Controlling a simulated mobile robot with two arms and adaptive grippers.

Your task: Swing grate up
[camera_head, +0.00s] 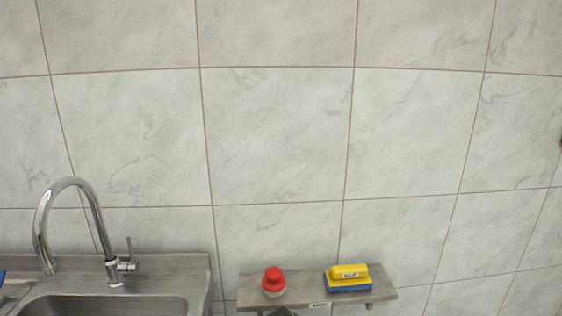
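No grate shows in the head view. Neither of my grippers can be made out in this view. A small dark shape at the bottom edge, just below the red-topped object, is cut off by the frame, and I cannot tell what it is.
A steel sink (180,275) with a curved chrome faucet (75,183) stands at the lower left. Bare tiled wall (275,135) fills the rest.

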